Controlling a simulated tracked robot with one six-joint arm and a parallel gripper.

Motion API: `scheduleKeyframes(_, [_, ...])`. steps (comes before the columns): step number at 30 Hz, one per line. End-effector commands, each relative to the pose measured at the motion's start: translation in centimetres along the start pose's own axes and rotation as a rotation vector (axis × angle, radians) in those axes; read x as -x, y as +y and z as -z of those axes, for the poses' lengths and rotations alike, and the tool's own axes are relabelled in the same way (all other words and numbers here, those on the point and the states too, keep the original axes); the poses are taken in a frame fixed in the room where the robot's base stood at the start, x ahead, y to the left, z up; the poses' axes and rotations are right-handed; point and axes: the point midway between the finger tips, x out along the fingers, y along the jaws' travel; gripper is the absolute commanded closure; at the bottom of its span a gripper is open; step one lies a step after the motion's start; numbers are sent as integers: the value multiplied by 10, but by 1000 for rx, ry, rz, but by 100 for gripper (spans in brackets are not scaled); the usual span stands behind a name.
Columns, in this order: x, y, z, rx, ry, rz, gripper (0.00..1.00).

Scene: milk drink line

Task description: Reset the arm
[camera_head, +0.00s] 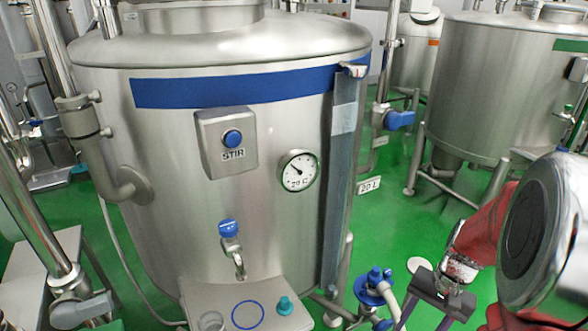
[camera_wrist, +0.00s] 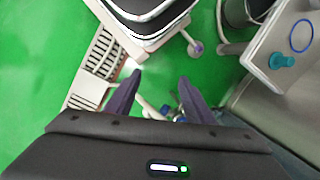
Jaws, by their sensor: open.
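My gripper (camera_head: 428,308) is at the lower right of the head view, its dark fingers pointing down over the green floor. My red and grey arm reaches in from the right edge. In the wrist view the two fingers of my gripper (camera_wrist: 158,98) stand apart with nothing held between them. The fingers touch nothing that I can see.
A large steel tank (camera_head: 230,180) with a STIR button (camera_head: 232,138), a dial gauge (camera_head: 298,171) and a blue-handled tap (camera_head: 229,230) stands left of my gripper. Its shelf (camera_head: 262,296) bears a teal knobbed piece (camera_head: 284,305) and a cup (camera_head: 211,321). A blue-topped valve (camera_head: 374,283) is near my gripper.

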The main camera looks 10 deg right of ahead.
Motion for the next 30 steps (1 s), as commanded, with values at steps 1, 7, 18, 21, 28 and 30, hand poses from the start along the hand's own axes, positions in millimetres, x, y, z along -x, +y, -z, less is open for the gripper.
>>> scheduleKeyframes(1, [7,-6,-6,38,25,-10,52])
scheduleKeyframes(7, [30,-24,-27,176,112,-47,52])
scheduleKeyframes(18, [66,-54,-71,396,275,-90,52])
scheduleKeyframes(21, [74,-62,-84,450,318,-95,52])
scheduleKeyframes(28, [93,-79,-115,569,417,-88,52])
scheduleKeyframes(30, [99,-85,-124,604,448,-80,52])
